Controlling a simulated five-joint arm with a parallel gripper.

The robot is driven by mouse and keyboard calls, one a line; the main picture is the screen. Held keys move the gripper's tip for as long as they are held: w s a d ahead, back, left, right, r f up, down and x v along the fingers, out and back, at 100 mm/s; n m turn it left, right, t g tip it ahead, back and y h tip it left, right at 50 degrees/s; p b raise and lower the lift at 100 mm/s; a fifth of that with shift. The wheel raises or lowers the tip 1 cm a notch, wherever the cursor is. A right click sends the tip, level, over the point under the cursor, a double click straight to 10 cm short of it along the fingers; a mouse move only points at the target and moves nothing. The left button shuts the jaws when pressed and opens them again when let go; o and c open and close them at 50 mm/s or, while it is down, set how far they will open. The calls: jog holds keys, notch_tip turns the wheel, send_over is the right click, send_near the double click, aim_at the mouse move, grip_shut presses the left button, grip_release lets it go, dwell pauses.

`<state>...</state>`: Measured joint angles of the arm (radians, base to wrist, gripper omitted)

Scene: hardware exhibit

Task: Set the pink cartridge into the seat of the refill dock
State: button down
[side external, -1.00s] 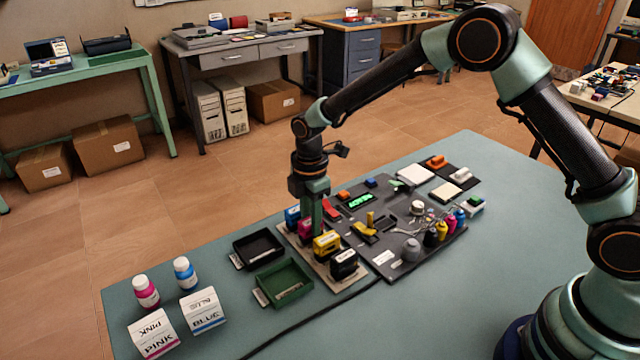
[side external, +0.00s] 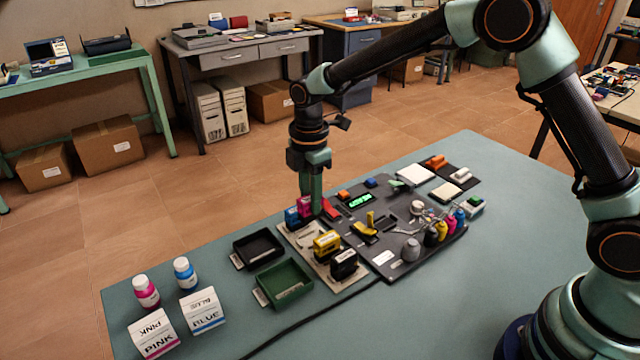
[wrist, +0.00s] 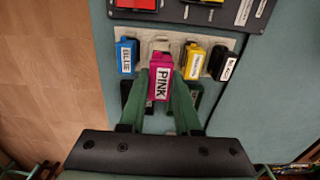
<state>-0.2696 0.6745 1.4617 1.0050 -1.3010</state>
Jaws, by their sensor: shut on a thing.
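My gripper (side external: 311,205) is shut on the pink cartridge (side external: 304,207), holding it above the beige rack (side external: 302,246). In the wrist view the cartridge (wrist: 161,78), labelled PINK, sits between the green fingers of my gripper (wrist: 162,90). The blue cartridge (side external: 292,217), yellow cartridge (side external: 326,243) and black cartridge (side external: 344,263) stand on the rack. The dark refill dock (side external: 408,268) lies to the right, with a lit green display (side external: 361,200), a red part (side external: 330,209) and a yellow lever (side external: 364,229). I cannot clearly tell the seat's outline.
A black tray (side external: 236,262) and a green tray (side external: 262,296) lie left of the rack. Two bottles and folded label cards stand at the table's front left. Several small ink bottles (side external: 440,228) crowd the dock's right side. A dark cable crosses the table front.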

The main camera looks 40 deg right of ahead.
jog(key=c, duration=1.3)
grip_release()
jog(key=shift+c, duration=0.2)
grip_shut()
jog(key=s+d, duration=0.3)
jog(key=d, duration=0.5)
jog(key=s+d, duration=0.3)
jog(key=d, duration=0.5)
jog(key=shift+f, duration=2.4)
